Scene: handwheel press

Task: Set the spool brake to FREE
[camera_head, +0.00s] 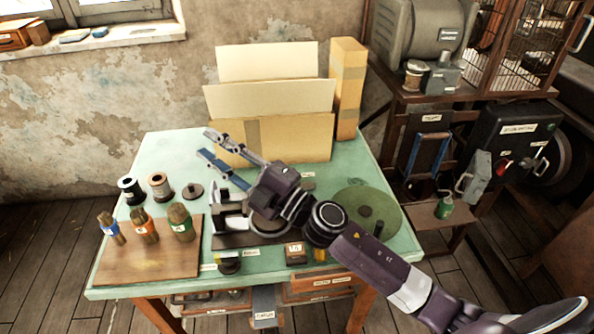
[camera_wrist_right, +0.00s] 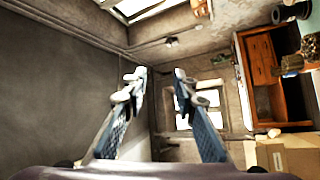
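My right gripper (camera_head: 207,145) reaches in from the lower right above the green table, fingers pointing to the upper left. It is open and empty, with its two fingers apart; they also show apart in the right wrist view (camera_wrist_right: 159,74). Under it is a dark device with pale metal parts (camera_head: 228,222), partly hidden by my gripper and wrist. The lettering is too small to read, so I cannot tell which part is the spool brake. My left gripper is not in view.
Cardboard boxes (camera_head: 290,138) stand at the back. A green disc (camera_head: 368,212) lies at the right. A black machine (camera_head: 512,135) stands beyond the table.

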